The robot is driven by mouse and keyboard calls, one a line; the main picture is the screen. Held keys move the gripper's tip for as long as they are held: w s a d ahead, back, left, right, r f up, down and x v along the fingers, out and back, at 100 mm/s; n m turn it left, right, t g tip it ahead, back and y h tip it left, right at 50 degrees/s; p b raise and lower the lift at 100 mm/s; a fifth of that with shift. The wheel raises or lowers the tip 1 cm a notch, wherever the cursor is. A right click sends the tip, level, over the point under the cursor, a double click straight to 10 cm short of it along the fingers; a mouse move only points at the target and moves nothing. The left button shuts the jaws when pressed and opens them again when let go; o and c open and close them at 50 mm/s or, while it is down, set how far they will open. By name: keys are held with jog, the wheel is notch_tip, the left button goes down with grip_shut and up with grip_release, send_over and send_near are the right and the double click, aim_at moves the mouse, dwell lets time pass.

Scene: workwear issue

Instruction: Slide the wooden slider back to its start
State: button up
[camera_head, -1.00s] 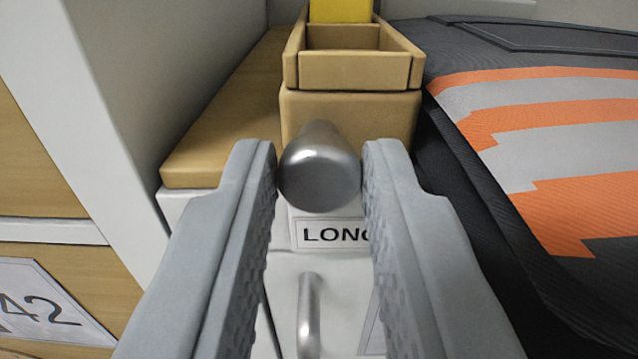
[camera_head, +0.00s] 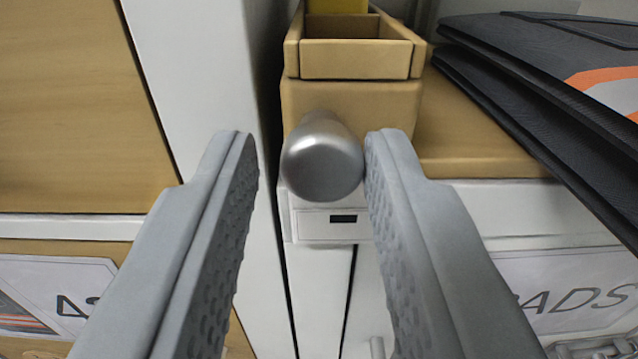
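The wooden slider (camera_head: 395,104) is a tan block with a small open-topped tray on it and a round metal knob (camera_head: 322,160) on its front. It is at the left end of a wooden ledge (camera_head: 470,135), close beside a white upright panel (camera_head: 200,70). My gripper (camera_head: 308,150) has one finger on each side of the knob. The right finger appears to touch the knob or nearly so; a clear gap shows between the left finger and the knob. The gripper is open around it.
A white label with a dark bar (camera_head: 343,219) is below the knob. Dark folded workwear with orange and grey stripes (camera_head: 600,85) overhangs the ledge at right. The ledge right of the slider is partly bare.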

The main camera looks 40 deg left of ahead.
dwell(0.3)
jog(key=v, duration=1.7)
jog(key=shift+s, duration=0.15)
notch_tip(320, 180, up, 21)
jog(key=s+a+m+t+h, duration=0.2)
jog(key=m+t+h, duration=0.15)
jog(key=h, duration=0.55)
jog(key=s+a+r+m, duration=0.2)
jog(key=s+r, duration=0.3)
jog(key=s, duration=0.4)
jog(key=s+a+r+m+h, duration=0.1)
jog(key=s+a+r, duration=0.3)
jog(key=s, duration=0.6)
notch_tip(320, 180, up, 2)
jog(key=shift+s+r+m+g+h, duration=0.1)
jog(key=shift+s+m+g+h, duration=0.05)
jog(key=shift+m+g+h, duration=0.2)
jog(key=shift+a, duration=0.1)
